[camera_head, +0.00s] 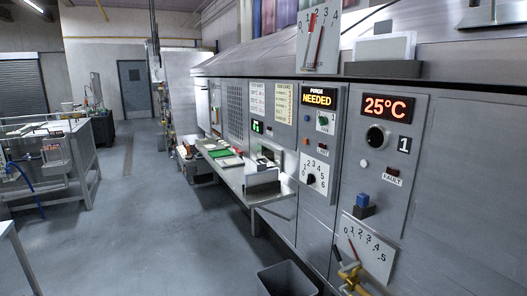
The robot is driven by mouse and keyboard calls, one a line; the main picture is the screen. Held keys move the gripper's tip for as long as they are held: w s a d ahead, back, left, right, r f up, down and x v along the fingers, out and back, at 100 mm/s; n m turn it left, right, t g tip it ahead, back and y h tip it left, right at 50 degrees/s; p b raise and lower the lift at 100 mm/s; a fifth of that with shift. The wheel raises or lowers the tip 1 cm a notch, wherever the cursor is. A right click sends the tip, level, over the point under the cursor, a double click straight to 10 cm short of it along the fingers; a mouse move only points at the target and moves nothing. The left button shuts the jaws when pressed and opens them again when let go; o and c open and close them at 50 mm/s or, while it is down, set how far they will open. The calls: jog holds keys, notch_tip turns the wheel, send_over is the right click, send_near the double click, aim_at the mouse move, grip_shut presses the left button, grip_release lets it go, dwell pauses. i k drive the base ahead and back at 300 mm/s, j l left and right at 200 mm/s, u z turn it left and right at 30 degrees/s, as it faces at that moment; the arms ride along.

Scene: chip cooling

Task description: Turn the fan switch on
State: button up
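No part clearly labelled as the fan switch can be read at this size. A small white plate with a green knob (325,121) sits below the orange "PURGE NEEDED" display (318,97); its lettering is too small to read for certain. A blue-topped block (362,204) on a dark base juts from the panel at lower right, above a white dial. My gripper is not in view, so its state does not show.
The metal control wall (450,190) fills the right side, with a "25°C" display (389,107), a numbered dial (313,173) and a yellow lever (350,274). The floor (160,225) at left-centre is clear.

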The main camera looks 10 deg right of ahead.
aim_at(324, 121)
jog(key=i+j+z, duration=0.15)
jog(key=i+z, duration=0.15)
jog(key=i, duration=0.25)
jog(key=i+j+z, duration=0.3)
jog(key=i, duration=0.2)
